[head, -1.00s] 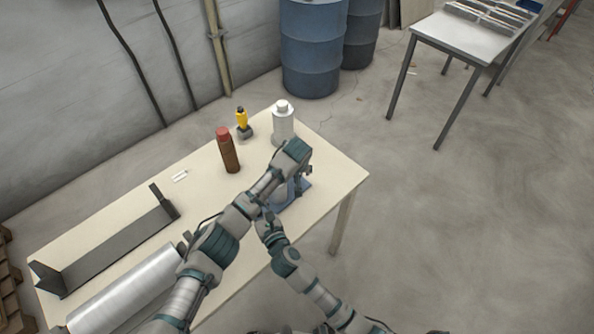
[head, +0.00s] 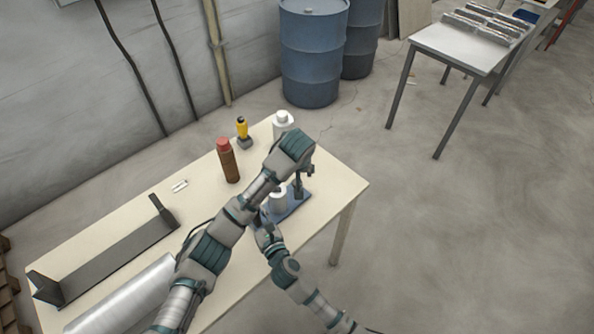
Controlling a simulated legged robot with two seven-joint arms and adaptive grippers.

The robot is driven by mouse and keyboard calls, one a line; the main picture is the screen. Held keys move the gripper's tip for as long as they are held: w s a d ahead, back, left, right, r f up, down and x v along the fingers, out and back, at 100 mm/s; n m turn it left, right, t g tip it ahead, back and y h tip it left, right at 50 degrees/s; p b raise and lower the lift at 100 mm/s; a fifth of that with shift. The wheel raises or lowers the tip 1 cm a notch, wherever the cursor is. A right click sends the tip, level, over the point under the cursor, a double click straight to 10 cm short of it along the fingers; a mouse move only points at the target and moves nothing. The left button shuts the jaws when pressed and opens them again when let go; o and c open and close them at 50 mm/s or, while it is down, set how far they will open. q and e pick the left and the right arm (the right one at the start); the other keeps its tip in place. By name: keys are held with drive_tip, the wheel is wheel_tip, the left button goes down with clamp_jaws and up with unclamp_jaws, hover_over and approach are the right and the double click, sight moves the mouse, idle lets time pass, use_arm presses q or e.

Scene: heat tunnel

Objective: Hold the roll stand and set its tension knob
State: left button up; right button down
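The roll stand has a blue base (head: 297,203) and carries a white roll (head: 279,201). It stands near the right end of the cream table. My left arm reaches across the table, and its wrist bends down over the stand. My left gripper (head: 304,186) points down at the stand's right side, small and partly hidden; I cannot tell whether it touches. My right arm comes from below, and its hand (head: 262,222) is at the stand's lower left, largely hidden behind my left arm. Its fingers are not clear. I cannot make out the tension knob.
A brown bottle with a red cap (head: 228,160), a yellow-topped item (head: 243,132) and a white bottle (head: 283,124) stand behind my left arm. A dark bracket (head: 110,258) and a large silver roll (head: 125,298) lie at the left. The table's right corner is clear.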

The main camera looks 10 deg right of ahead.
drive_tip(key=c, duration=0.8)
unclamp_jaws()
